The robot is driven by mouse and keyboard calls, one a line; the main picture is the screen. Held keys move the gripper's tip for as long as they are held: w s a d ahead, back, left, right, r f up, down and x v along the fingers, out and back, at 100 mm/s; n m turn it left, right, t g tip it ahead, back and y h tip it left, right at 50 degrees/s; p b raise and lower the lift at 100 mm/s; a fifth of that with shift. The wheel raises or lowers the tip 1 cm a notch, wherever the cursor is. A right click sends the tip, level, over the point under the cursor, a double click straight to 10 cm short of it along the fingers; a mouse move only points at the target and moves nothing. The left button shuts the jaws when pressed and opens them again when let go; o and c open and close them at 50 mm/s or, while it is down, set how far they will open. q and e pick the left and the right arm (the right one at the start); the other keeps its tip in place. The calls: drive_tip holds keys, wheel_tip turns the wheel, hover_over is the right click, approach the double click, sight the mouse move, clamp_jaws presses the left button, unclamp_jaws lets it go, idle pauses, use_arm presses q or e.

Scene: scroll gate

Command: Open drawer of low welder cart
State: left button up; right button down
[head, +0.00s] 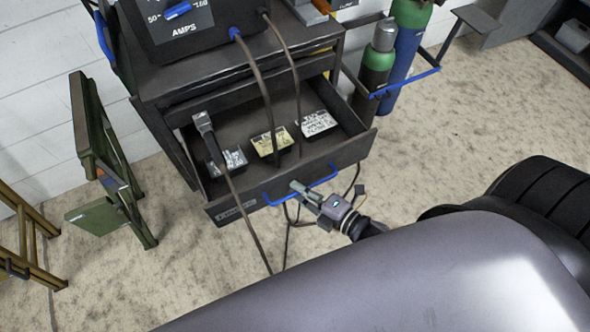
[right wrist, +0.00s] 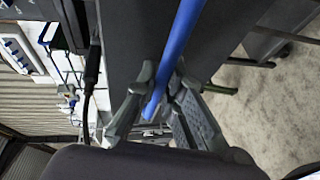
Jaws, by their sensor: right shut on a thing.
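The low welder cart (head: 240,65) is dark grey and stands against the white wall. Its drawer (head: 344,152) is pulled well out, and several small boxes lie inside. The drawer has a blue bar handle (head: 326,180) along its front, which also shows in the right wrist view (right wrist: 184,38). My right gripper (head: 296,188) is shut on this handle near its middle. In the right wrist view the fingers (right wrist: 158,95) close around the blue bar. My left gripper is not in view.
Cables hang from the welder (head: 180,20) across the open drawer to the floor. Gas cylinders (head: 385,60) stand right of the cart. A green folded stand (head: 105,160) and a yellow ladder (head: 28,240) are at left.

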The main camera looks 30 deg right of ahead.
drive_tip(key=shift+s, duration=0.15)
drive_tip(key=c, duration=1.7)
unclamp_jaws()
drive_tip(key=v, duration=1.2)
